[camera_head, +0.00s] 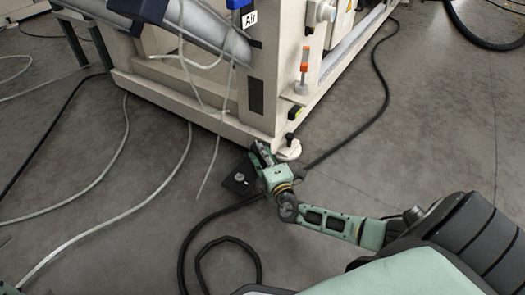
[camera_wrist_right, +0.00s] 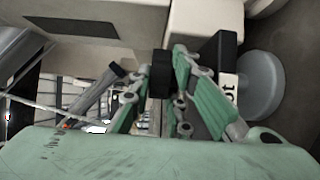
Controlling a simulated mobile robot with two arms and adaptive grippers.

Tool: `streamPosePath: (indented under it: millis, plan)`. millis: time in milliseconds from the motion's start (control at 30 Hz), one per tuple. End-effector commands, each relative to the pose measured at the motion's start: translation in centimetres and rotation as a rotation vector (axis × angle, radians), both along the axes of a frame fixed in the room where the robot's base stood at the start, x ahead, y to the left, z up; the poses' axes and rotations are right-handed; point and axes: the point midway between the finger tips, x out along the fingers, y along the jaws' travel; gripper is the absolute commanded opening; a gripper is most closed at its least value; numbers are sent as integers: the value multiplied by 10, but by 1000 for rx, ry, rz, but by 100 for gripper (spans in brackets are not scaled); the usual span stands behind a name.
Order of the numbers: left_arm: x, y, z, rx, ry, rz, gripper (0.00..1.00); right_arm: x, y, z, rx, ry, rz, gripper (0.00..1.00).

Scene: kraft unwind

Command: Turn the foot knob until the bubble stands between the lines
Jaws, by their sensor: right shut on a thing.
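The cream machine frame (camera_head: 222,124) has its near corner at the centre of the head view. My right gripper (camera_head: 258,152) is low at this corner, just left of a pale round foot pad (camera_head: 288,153). In the wrist view, my right gripper (camera_wrist_right: 161,88) is shut on a black knob (camera_wrist_right: 161,72), which stands between the fingertips. The grey round pad (camera_wrist_right: 263,86) shows to the right, beside a black block with a white label (camera_wrist_right: 228,92). My left gripper is not in view.
A dark plate with a small knob (camera_head: 240,178) lies on the floor left of my right gripper. A black cable (camera_head: 335,150) runs behind my arm and loops in front. Pale hoses (camera_head: 125,215) cross the floor at left. An orange-topped post (camera_head: 304,68) stands on the frame.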

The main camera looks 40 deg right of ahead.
Motion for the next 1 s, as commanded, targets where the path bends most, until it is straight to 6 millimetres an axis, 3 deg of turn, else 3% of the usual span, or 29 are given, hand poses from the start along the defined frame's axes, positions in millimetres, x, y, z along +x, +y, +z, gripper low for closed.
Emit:
streamPosePath:
  millis: [300,667,700,900,1000]
  plan:
    - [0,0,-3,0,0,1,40,2,7,-1,5,0,-241,0]
    - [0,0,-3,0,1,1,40,2,6,0,1,2,-262,0]
    - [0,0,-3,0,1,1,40,2,6,0,1,2,-262,19]
    - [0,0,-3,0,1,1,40,2,6,0,1,1,-261,36]
    - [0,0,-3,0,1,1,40,2,6,0,1,1,-261,36]
